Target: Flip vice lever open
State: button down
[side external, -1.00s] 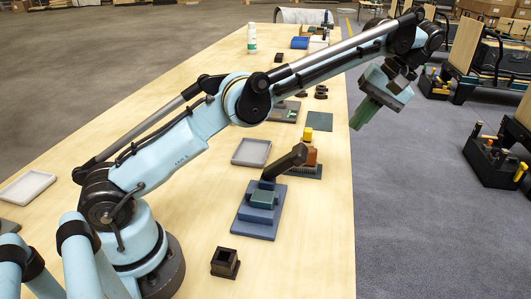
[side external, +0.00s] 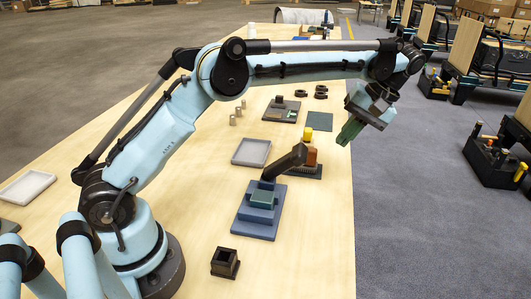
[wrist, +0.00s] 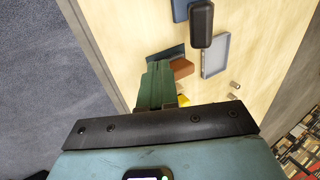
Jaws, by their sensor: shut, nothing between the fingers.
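The vice (side external: 260,209) is a stepped blue block with a dark green block on top, on the table in the side external view. Its dark lever (side external: 287,160) rises from the back of the vice and slants up to the right. In the wrist view the lever (wrist: 201,23) shows as a dark rounded bar near the top, over part of the blue vice (wrist: 180,8). My gripper (side external: 349,132) has green fingers, shut and empty. It hangs in the air to the right of the lever, above the table's right edge, apart from the vice.
Behind the lever stand an orange-brown block (side external: 312,156) and a yellow block (side external: 319,121). A grey tray (side external: 252,152) lies left of them. A dark square socket (side external: 225,262) sits in front of the vice. Bare table lies left of the vice.

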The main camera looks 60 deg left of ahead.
jog(key=s+a+f, duration=0.3)
jog(key=s+a, duration=0.1)
jog(key=shift+s+a+f, duration=0.2)
jog(key=shift+f, duration=0.15)
dwell(0.6)
jog(key=shift+s+a+r+t+h, duration=0.2)
jog(key=shift+r+t+h, duration=0.1)
jog(key=shift+t+h, duration=0.1)
jog(key=shift+s+a+r+t+h, duration=0.25)
jog(key=shift+r+t+h, duration=0.1)
jog(key=shift+t+h, duration=0.15)
